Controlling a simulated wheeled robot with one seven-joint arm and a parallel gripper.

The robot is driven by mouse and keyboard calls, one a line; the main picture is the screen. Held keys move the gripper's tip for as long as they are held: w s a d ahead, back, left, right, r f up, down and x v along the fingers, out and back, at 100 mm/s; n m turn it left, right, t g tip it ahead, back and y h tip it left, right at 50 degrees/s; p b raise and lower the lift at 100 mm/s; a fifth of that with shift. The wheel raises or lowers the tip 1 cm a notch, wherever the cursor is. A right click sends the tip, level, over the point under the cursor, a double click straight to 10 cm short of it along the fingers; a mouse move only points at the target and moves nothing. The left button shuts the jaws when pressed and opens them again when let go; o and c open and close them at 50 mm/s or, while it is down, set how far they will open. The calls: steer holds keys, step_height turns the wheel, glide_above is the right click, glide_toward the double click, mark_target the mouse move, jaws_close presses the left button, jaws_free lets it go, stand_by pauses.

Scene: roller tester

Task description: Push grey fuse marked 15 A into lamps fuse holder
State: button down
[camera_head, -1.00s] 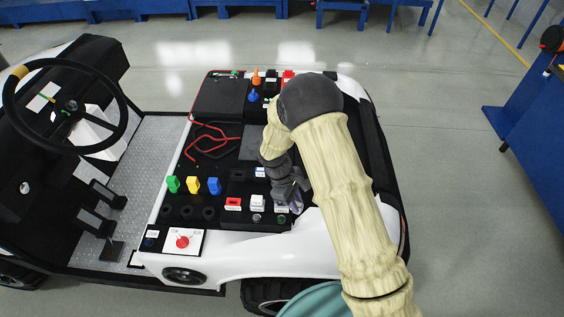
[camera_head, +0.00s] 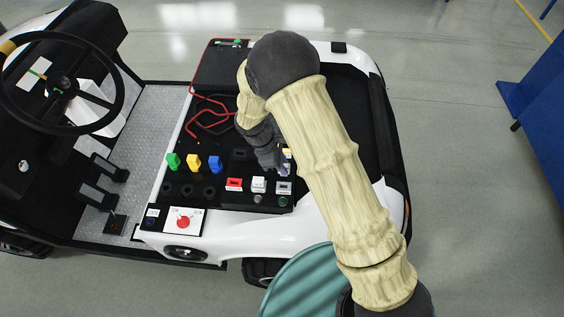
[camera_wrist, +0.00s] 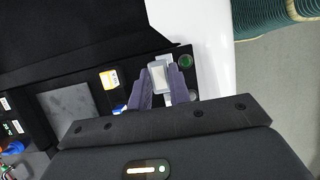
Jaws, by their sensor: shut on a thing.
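My gripper (camera_wrist: 160,85) has its two purple fingers closed on a pale grey block, the grey fuse (camera_wrist: 158,73), in the wrist view. Its 15 A marking is not readable. In the head view my gripper (camera_head: 279,163) is over the right part of the black panel, behind the row of red, white and grey blocks. The lamps fuse holder cannot be picked out; labels are too small and my arm covers part of the panel.
Green (camera_head: 173,160), yellow (camera_head: 194,163) and blue (camera_head: 215,163) fuses stand left on the panel. Red (camera_head: 234,184) and white (camera_head: 258,185) blocks are in the front row. A red switch (camera_head: 183,221) is front left. Red cable (camera_head: 205,125) lies behind.

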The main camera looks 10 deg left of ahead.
steer(key=shift+f+b, duration=1.8)
steer(key=shift+f, duration=1.1)
steer(key=shift+f+b, duration=1.15)
steer(key=shift+f, duration=0.65)
steer(key=c, duration=1.2)
jaws_free()
steer(key=shift+d, duration=0.1)
steer(key=shift+c, duration=0.2)
steer(key=shift+r, duration=0.1)
steer(key=shift+a+r, duration=0.3)
steer(key=b+v, duration=0.2)
steer(key=v, duration=1.4)
steer(key=shift+r+b, duration=0.35)
steer(key=shift+b, duration=0.05)
steer(key=shift+d, duration=0.1)
